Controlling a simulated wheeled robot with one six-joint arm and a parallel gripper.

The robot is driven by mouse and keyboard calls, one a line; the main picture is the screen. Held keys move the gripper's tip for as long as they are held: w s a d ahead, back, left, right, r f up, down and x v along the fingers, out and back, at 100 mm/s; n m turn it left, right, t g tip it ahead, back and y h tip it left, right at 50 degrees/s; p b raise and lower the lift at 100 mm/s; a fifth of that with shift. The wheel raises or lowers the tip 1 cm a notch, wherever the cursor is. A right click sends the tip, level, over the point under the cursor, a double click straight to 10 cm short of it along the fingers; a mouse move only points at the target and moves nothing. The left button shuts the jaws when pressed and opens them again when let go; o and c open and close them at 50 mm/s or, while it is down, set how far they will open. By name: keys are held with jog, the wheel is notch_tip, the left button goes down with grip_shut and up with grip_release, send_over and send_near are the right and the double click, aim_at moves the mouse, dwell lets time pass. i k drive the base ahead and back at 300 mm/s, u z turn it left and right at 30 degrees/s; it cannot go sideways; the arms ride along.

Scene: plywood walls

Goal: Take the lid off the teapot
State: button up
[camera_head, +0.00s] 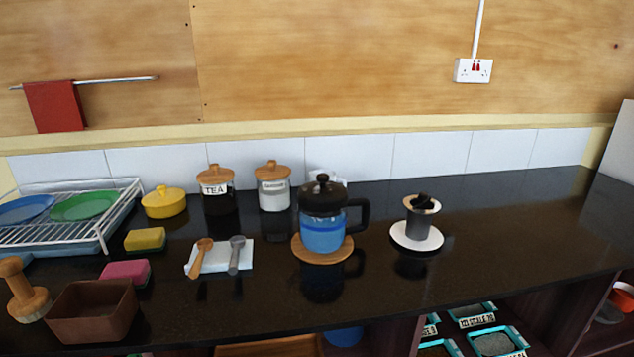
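The teapot (323,237) stands upright on a round wooden trivet (310,258) in the middle of the dark counter. Its lower body looks blue and see-through, and a black handle (358,216) juts out to the right. A black lid (323,200) with a small round knob (322,179) sits on top of it. My gripper is not in view.
A dark cylinder (418,232) with a pale rim stands on a white disc (400,239) to the right. Lidded jars (216,203) (273,195) stand behind left. Wooden and grey spoons (199,260) (236,254) lie left. The far right counter is clear.

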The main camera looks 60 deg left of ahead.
aim_at(327, 201)
jog(key=u, duration=0.5)
jog(key=i, duration=0.7)
jog(key=u, duration=0.7)
